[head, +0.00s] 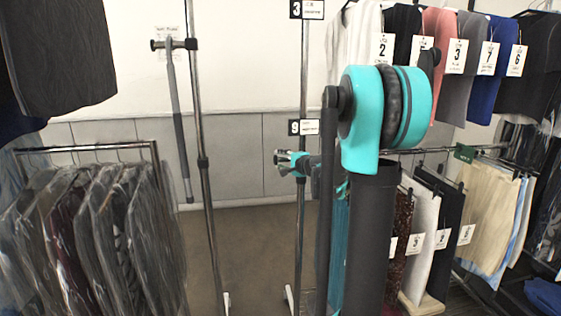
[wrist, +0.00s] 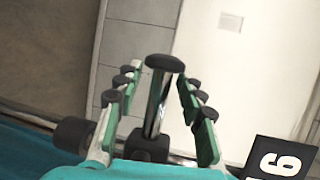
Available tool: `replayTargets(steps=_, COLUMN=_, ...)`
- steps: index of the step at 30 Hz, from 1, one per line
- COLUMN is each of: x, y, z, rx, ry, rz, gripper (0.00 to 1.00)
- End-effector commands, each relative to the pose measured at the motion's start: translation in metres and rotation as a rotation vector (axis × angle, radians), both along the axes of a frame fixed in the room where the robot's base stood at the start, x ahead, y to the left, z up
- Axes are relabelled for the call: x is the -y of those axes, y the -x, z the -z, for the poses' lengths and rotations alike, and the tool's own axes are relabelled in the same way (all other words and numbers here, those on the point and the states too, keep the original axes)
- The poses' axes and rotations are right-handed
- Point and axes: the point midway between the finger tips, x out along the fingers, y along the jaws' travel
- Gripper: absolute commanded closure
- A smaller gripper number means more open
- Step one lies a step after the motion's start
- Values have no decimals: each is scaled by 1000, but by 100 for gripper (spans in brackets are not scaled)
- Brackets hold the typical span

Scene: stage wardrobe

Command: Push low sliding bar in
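The low sliding bar (wrist: 158,95) is a chrome rod with a round black end cap, seen in the wrist view rising from a dark clamp (wrist: 148,146). My gripper (wrist: 157,78) has its green-and-black fingers spread, one on each side of the bar, with gaps visible between fingers and rod. In the head view my gripper (head: 290,162) is small, beside the upright pole (head: 302,80) below the tag marked 9 (head: 304,127). That tag also shows at the wrist view's lower right (wrist: 277,162). My arm hides much of the area to the right.
Another upright (head: 203,163) with a capped bar (head: 172,44) stands to the left. Covered garments (head: 110,225) hang at lower left. Numbered clothes (head: 450,50) and trousers (head: 490,220) hang at right. Floor between the uprights is clear.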

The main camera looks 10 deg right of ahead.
Motion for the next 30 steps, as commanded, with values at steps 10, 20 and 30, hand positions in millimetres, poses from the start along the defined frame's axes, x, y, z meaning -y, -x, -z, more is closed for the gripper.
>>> replayTargets(steps=10, x=6, y=10, z=-2, rx=0, ry=1, rz=3, gripper=62)
replayTargets(steps=20, x=29, y=67, z=-13, rx=0, ry=0, rz=4, gripper=62)
replayTargets(steps=30, x=45, y=105, z=-21, rx=0, ry=-1, rz=1, gripper=62)
